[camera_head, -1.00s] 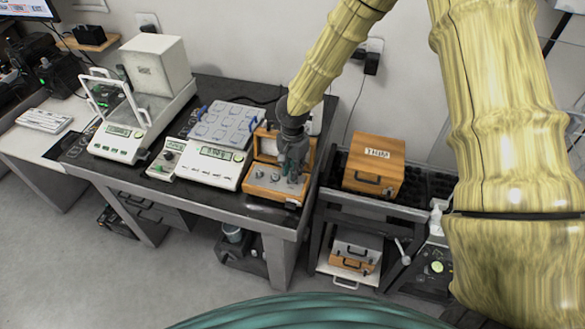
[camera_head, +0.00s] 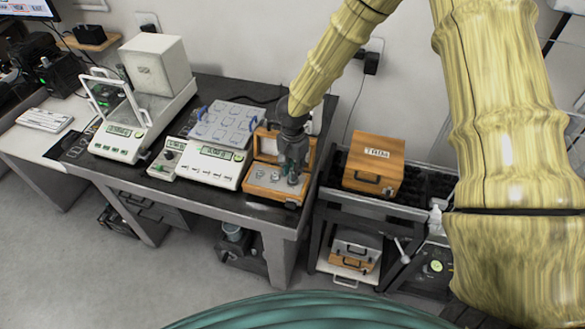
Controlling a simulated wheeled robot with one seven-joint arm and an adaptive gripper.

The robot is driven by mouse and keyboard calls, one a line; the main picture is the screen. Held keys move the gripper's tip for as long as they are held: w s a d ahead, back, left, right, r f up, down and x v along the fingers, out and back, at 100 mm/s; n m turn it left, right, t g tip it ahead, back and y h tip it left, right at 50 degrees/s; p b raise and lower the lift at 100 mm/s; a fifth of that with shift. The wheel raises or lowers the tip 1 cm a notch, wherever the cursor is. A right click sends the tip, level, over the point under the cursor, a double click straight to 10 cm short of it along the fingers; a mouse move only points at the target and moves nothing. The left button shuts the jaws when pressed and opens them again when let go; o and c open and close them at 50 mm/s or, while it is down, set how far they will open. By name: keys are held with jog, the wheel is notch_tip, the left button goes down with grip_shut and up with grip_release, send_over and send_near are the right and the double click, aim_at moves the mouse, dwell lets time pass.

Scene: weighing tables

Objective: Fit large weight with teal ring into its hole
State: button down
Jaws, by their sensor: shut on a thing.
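An open wooden weight box (camera_head: 262,190) stands at the right end of the dark table, its lid raised at the back. Small grey metal weights (camera_head: 262,174) sit in its block on the left side. My gripper (camera_head: 289,173) points down over the right part of the box. It is shut on the large weight with the teal ring (camera_head: 284,170), of which only a bit of teal shows between the fingers. The fingers hide the hole, and I cannot tell whether the weight is inside it or just above it.
A flat balance (camera_head: 214,166) and a tray with blue handles (camera_head: 226,122) stand left of the box. A glass-shielded balance (camera_head: 118,142) is farther left. A closed wooden case (camera_head: 375,163) sits on the black cart at the right.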

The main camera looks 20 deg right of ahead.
jog(key=shift+f+b, duration=0.65)
jog(key=shift+f, duration=0.85)
jog(key=c, duration=1.3)
grip_release()
jog(key=shift+o, duration=0.2)
